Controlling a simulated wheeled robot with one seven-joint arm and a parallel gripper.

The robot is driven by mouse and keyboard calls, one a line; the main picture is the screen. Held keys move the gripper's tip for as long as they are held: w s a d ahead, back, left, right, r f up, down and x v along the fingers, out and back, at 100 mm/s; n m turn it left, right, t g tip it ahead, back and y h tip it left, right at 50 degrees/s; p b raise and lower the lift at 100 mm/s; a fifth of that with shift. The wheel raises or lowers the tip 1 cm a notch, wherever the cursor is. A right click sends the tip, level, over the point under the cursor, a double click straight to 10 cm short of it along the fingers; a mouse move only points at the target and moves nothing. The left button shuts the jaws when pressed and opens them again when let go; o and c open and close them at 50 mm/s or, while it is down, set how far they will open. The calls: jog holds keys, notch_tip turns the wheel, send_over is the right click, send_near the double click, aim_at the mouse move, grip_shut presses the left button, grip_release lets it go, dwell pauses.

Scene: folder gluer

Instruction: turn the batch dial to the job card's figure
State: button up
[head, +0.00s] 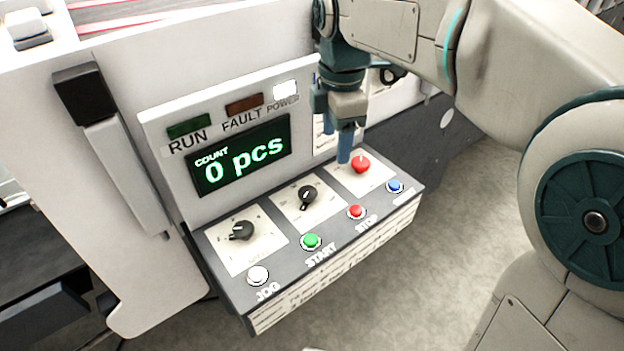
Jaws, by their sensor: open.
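The sloped control panel has three knobs on pale plates: a black knob (240,230) at left, a black knob (307,196) in the middle and a red knob (361,165) at right. Their plate lettering is too small to read, so I cannot tell which is the batch dial. My gripper (336,145) is open and empty, pointing down just above and left of the red knob; I cannot tell whether a finger touches it. A white sheet (324,144), perhaps the job card, is mostly hidden behind my gripper. Its figure is not readable.
The display (240,154) reads COUNT 0 pcs. Below the knobs are a white JOG button (258,275), green START button (311,242), red STOP button (356,212) and blue button (394,186). A black-topped handle (84,92) stands at left. Open floor lies right of the panel.

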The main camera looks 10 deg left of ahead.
aim_at(308, 191)
jog(key=a+f+n, duration=0.1)
jog(key=a+n, duration=0.3)
jog(key=a, duration=0.1)
jog(key=shift+g, duration=0.3)
jog(key=f, duration=1.3)
jog(key=shift+w+a+f, duration=0.1)
jog(key=shift+w+f, duration=0.2)
jog(key=shift+f, duration=0.05)
jog(key=c, duration=1)
